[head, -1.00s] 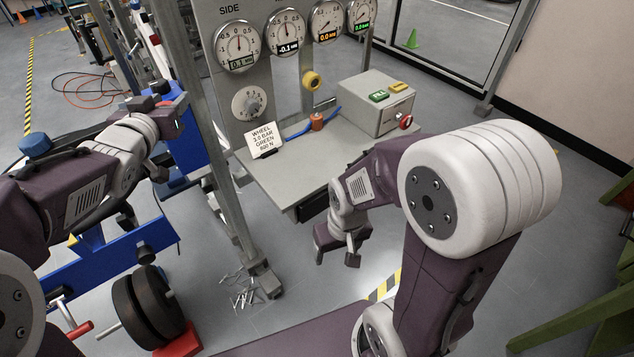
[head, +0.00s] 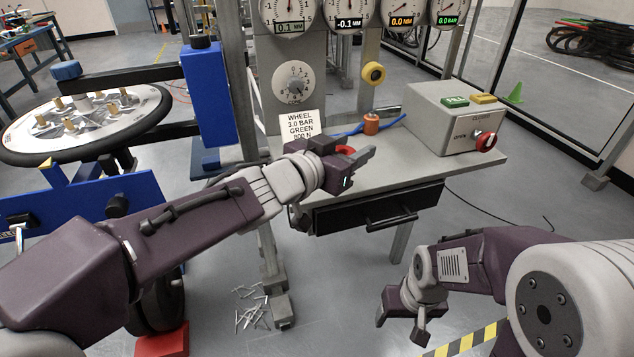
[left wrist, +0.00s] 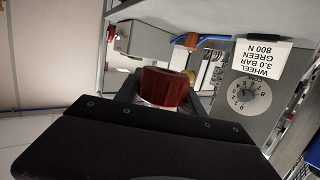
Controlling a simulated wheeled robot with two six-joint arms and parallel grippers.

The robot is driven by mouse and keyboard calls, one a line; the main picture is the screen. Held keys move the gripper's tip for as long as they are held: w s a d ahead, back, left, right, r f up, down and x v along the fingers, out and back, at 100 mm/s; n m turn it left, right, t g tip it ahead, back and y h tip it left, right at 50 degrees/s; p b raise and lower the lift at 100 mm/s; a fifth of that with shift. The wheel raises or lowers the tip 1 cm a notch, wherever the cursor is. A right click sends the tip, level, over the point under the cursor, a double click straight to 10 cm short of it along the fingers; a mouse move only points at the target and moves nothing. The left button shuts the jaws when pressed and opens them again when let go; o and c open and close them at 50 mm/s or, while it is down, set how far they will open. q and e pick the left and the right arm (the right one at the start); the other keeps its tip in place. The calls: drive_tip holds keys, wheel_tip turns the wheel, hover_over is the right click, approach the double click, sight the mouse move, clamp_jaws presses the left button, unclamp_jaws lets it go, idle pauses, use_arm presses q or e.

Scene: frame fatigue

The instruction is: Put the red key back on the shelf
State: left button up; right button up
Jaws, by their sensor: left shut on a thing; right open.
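The red key (head: 345,149) is in my left gripper (head: 358,160), which is shut on it above the front left part of the grey shelf (head: 450,176). The gripper hides much of the key in the head view. In the left wrist view the key's red body (left wrist: 166,88) sits between the fingers. I cannot tell whether the key touches the shelf. My right gripper (head: 402,322) is open and empty, low in front of the shelf, to the right.
A sign card (head: 299,124), an orange-red fitting with blue hose (head: 371,124) and a grey control box (head: 444,122) with a red knob stand on the shelf. A black drawer (head: 380,208) is below. Gauges (head: 349,10) hang above. A wheel (head: 85,125) is at left.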

use_arm(q)
drive_tip(key=w+a+f, duration=0.1)
drive_tip(key=w+f, duration=0.1)
drive_tip(key=w, duration=0.1)
drive_tip(key=w+a+f+b, duration=0.1)
drive_tip(key=w+a+f, duration=0.1)
drive_tip(key=w, duration=0.1)
drive_tip(key=w+a+f+b, duration=0.1)
drive_tip(key=w+a+f, duration=0.1)
drive_tip(key=w, duration=0.1)
drive_tip(key=shift+w+a+f, duration=0.1)
drive_tip(key=shift+f, duration=0.15)
drive_tip(key=shift+w+a+f, duration=0.15)
drive_tip(key=shift+w+a, duration=0.1)
drive_tip(key=shift+w, duration=0.1)
wheel_tip(320, 180, down, 4)
drive_tip(key=b, duration=0.4)
drive_tip(key=shift+f, duration=0.2)
drive_tip(key=shift+r, duration=0.25)
drive_tip(key=shift+f, duration=0.2)
drive_tip(key=o, duration=1.4)
drive_tip(key=shift+r, duration=0.1)
